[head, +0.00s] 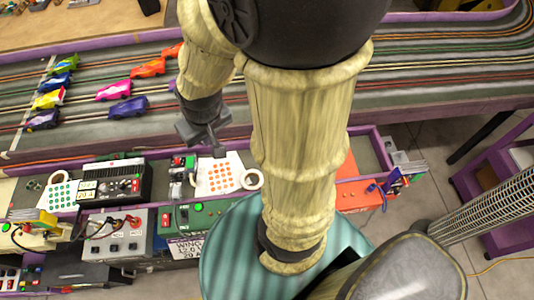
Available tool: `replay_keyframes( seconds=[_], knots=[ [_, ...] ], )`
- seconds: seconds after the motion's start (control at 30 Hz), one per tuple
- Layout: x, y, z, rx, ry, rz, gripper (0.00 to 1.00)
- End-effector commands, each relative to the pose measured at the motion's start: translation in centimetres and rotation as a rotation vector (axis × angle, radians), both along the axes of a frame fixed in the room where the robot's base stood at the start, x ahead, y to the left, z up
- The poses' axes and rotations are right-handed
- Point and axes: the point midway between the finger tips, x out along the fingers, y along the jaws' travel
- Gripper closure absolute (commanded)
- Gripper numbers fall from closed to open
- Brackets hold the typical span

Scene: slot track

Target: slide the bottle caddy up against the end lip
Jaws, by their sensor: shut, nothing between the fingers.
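My gripper (216,148) hangs over the near purple-edged shelf (300,141), left of my arm's thick lower link. Its fingers are together and nothing shows between them. I cannot make out a bottle caddy for certain; my arm hides part of the shelf. An orange-red flat surface (358,194) shows just right of the arm. A small purple and red item (390,184) sits at its right side, too small to identify. I cannot tell which edge is the end lip.
Slot cars, such as an orange one (148,68), stand on the grey track (200,80) behind. A black control box (118,180), a dotted sheet (219,174) and a tape roll (252,180) lie on the shelf. A purple stand (490,180) is at right.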

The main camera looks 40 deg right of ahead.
Motion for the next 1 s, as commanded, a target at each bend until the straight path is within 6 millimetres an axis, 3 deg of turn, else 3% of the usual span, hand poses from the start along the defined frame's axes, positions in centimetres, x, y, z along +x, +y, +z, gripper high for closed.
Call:
replay_keyframes(
  seconds=[0.33,0.47,0.67,1.0],
  knots=[
    [0.0,0.0,-0.1,-0.001,0.002,0.003,1.00],
    [0.5,-0.3,-1.6,-0.013,0.028,0.037,1.00],
    [2.3,-2.0,-7.2,-0.074,0.136,0.194,1.00],
    [4.6,-7.6,-19.6,-0.242,0.409,0.589,1.00]
  ],
)
